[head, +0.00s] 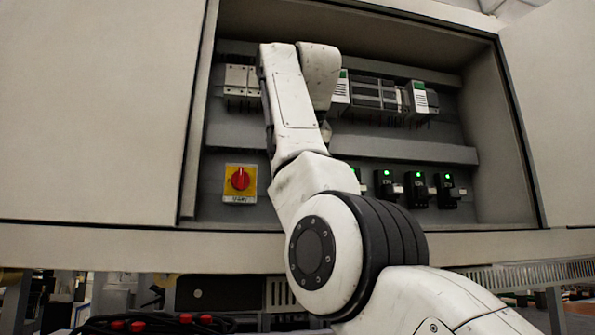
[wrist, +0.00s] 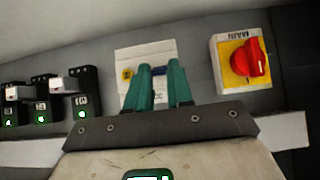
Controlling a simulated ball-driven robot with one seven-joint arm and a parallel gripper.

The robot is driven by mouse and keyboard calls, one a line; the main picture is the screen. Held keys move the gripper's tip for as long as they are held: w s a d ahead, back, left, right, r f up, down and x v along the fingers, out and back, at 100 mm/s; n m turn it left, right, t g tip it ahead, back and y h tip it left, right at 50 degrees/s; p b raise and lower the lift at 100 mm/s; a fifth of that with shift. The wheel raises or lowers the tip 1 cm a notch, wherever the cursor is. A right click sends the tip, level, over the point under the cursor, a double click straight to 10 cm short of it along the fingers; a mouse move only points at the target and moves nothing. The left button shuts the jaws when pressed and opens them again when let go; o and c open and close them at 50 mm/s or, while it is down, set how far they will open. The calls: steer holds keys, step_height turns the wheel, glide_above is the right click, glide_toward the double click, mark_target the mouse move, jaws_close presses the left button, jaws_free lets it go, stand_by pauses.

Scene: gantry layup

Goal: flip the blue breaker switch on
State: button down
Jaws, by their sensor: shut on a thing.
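A white breaker plate (wrist: 133,58) is on the grey panel in the wrist view. In the head view my arm hides the gripper and the blue switch.
A red rotary switch (head: 240,179) on a yellow plate sits to the left of my arm. Black breakers (head: 418,188) with lit green lamps stand in a row to the right. Modules (head: 375,95) line the upper rail. The cabinet's side walls and lower edge (head: 130,246) frame the opening.

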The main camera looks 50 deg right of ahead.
steer(key=shift+r, duration=0.1)
stand_by(0.4)
steer(key=c, duration=1)
jaws_free()
